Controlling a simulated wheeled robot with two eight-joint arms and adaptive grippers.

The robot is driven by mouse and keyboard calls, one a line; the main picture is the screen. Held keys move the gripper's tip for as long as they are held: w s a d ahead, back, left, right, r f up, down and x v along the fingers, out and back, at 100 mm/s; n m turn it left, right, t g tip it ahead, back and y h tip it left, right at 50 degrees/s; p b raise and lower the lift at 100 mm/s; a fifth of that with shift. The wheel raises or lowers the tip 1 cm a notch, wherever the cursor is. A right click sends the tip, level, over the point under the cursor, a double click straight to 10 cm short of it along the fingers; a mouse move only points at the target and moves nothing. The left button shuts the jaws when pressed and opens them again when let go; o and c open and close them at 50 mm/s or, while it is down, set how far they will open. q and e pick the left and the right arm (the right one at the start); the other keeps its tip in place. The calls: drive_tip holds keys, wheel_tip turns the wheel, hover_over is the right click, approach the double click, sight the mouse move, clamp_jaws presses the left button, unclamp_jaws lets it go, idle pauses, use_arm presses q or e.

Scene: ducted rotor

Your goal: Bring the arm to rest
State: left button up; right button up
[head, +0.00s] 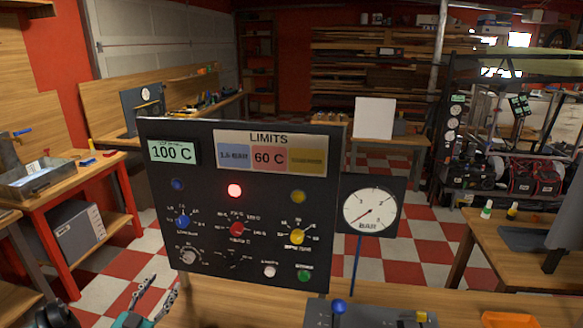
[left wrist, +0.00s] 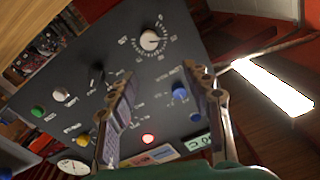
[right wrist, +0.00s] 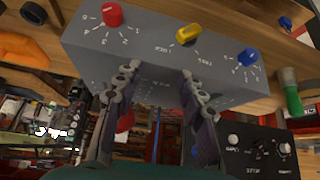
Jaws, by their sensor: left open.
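My left gripper (head: 150,303) is at the bottom left of the head view, in front of a black control panel's lower left edge. In the left wrist view the fingers (left wrist: 160,82) are apart with nothing held, and the panel (left wrist: 100,50) lies beyond them. My right gripper shows only in the right wrist view, its fingers (right wrist: 155,88) apart and empty before a grey box (right wrist: 165,45). The panel (head: 160,215) has a lit red lamp (head: 235,190), a 100 C display (head: 171,152) and a LIMITS plate (head: 269,152).
A BAR gauge (head: 370,211) stands right of the panel. The grey box (head: 375,314) with a blue knob (head: 338,306) stands on the bench (head: 250,298) in front. An orange object (head: 505,319) lies at the lower right. Other benches and shelves stand farther back around a checkered floor.

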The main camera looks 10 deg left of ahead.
use_arm(q)
wheel_tip(320, 180, up, 10)
drive_tip(key=d+n+y, duration=0.1)
drive_tip(key=n+y, duration=0.5)
drive_tip(key=y, duration=0.1)
drive_tip(key=s+d+f+m+g+h, duration=0.1)
drive_tip(key=s+d+f+g+h, duration=0.2)
drive_tip(key=d, duration=0.8)
drive_tip(key=s+d+f+g+h, duration=0.3)
drive_tip(key=s+d+f+g, duration=0.5)
drive_tip(key=s, duration=0.6)
wheel_tip(320, 180, down, 3)
drive_tip(key=d, duration=0.2)
drive_tip(key=shift+s+d+m, duration=0.15)
drive_tip(key=shift+d+m, duration=0.25)
idle(0.7)
